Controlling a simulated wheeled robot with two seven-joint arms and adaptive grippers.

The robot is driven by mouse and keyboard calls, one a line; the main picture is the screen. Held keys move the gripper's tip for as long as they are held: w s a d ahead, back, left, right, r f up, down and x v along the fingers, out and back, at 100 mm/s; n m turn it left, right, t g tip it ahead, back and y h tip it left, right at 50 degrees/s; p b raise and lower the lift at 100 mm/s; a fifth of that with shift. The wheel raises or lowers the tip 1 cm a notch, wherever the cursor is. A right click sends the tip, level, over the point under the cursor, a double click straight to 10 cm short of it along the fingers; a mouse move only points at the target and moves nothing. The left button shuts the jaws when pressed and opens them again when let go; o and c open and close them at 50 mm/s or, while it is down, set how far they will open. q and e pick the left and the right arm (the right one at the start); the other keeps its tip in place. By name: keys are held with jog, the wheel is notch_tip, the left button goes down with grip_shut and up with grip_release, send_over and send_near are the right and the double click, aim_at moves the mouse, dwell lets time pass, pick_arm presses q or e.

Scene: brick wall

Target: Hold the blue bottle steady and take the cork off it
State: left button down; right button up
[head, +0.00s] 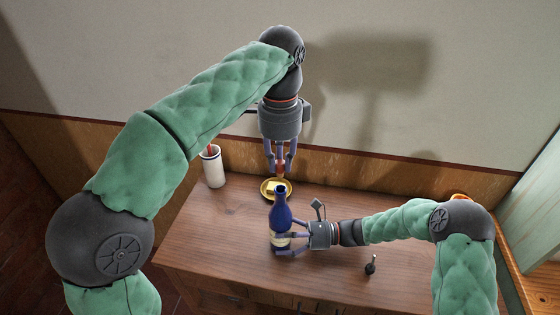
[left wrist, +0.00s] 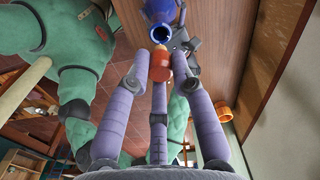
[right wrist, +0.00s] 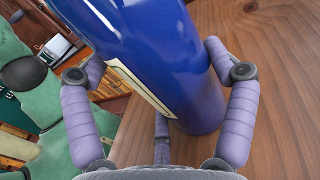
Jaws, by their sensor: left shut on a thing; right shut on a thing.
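The blue bottle (head: 281,214) with a cream label stands on the wooden table, roughly upright. My right gripper (head: 283,243) is shut around its lower body; the right wrist view shows its fingers on both sides of the blue glass (right wrist: 165,55). My left gripper (head: 280,168) is above the bottle, pointing down. It is shut on the cork, which shows in the left wrist view as a red-orange top with a tan lower part (left wrist: 160,68). The bottle's open mouth (left wrist: 162,33) shows there, with the cork out of it and apart from it.
Behind the bottle is a yellow dish (head: 265,188) with a pale block on it. A white cup (head: 213,168) holding something red stands at the back left. A small dark object (head: 371,265) is at the front right. The table (head: 215,240) is clear left of the bottle.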

jog(key=o, duration=1.5)
jog(key=shift+d, duration=0.1)
